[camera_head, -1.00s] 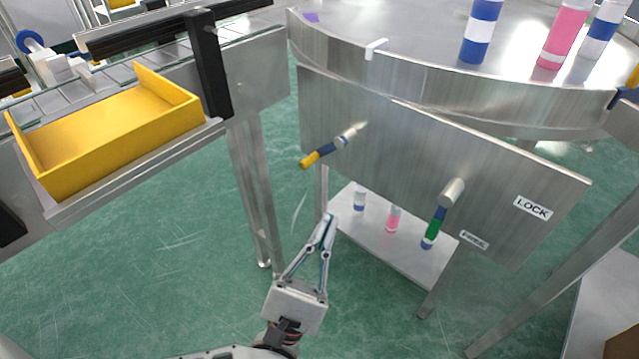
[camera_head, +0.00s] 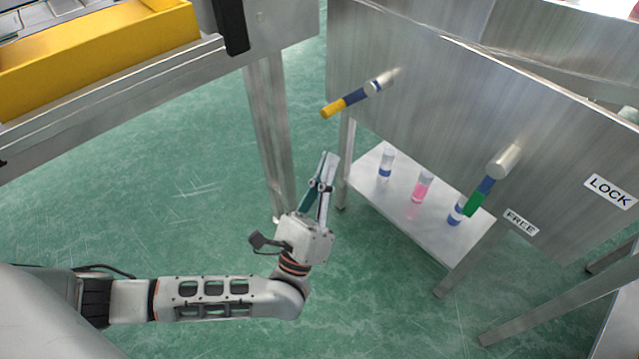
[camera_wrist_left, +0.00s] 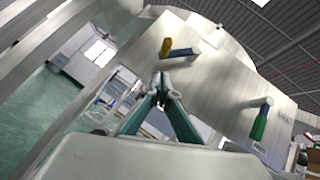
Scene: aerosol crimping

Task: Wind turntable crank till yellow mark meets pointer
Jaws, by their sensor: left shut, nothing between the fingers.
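The crank (camera_head: 352,98) has a yellow and blue handle and sticks out of the upright metal panel (camera_head: 440,90) under the turntable. It also shows in the left wrist view (camera_wrist_left: 180,52). The turntable top, yellow mark and pointer are out of view. My right gripper is not in view.
A yellow tray (camera_head: 100,55) sits on the metal bench at upper left, with a steel leg (camera_head: 268,130) left of my gripper. A low shelf (camera_head: 405,215) holds several small cylinders under the panel. Green floor lies open below.

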